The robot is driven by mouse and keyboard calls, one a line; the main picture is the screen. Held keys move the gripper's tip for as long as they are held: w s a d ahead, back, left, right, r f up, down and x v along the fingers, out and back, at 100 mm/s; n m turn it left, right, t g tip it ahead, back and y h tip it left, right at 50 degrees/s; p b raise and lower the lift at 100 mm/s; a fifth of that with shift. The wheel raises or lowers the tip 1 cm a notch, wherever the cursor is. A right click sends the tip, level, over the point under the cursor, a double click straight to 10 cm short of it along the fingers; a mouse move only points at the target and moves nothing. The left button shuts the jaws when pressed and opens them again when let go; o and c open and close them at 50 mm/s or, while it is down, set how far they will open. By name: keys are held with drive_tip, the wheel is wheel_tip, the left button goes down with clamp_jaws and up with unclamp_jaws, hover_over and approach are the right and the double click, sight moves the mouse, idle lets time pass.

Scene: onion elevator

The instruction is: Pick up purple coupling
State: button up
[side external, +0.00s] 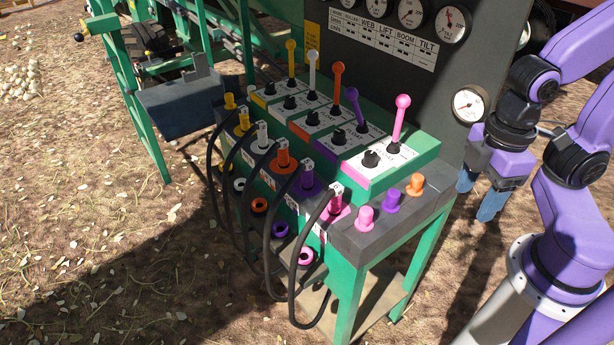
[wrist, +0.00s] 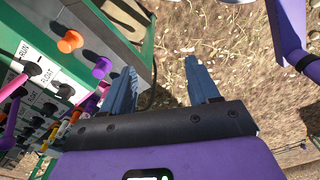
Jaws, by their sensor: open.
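A short purple coupling (side external: 391,202) stands upright on the grey ledge at the right end of the green stand, between a pink coupling (side external: 364,217) and an orange coupling (side external: 416,184). In the wrist view the purple coupling (wrist: 103,67) is left of the fingers, beside the orange one (wrist: 70,41). Another purple coupling (side external: 308,180) with a black hose sits in the front row. My gripper (side external: 478,195) is open and empty, to the right of the stand, fingers pointing down. In the wrist view its two blue fingers (wrist: 161,66) are apart, with ground between them.
Coloured levers (side external: 401,118) rise from the sloped control panel behind the ledge. Black hoses (side external: 293,270) loop down in front of the stand. A dark gauge panel (side external: 385,75) stands behind. The ground (side external: 95,240) left of the stand is open, with scattered leaves.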

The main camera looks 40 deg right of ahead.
drive_tip(key=shift+o, duration=0.4)
drive_tip(key=m, duration=3)
hover_over(307, 172)
drive_tip(key=f, duration=0.2)
drive_tip(key=shift+m, duration=0.3)
drive_tip(key=f, duration=1.2)
drive_tip(key=shift+w+d, duration=0.35)
drive_tip(key=shift+d, duration=0.05)
drive_tip(key=shift+w+f, duration=0.2)
drive_tip(key=shift+f, duration=2.3)
clamp_jaws()
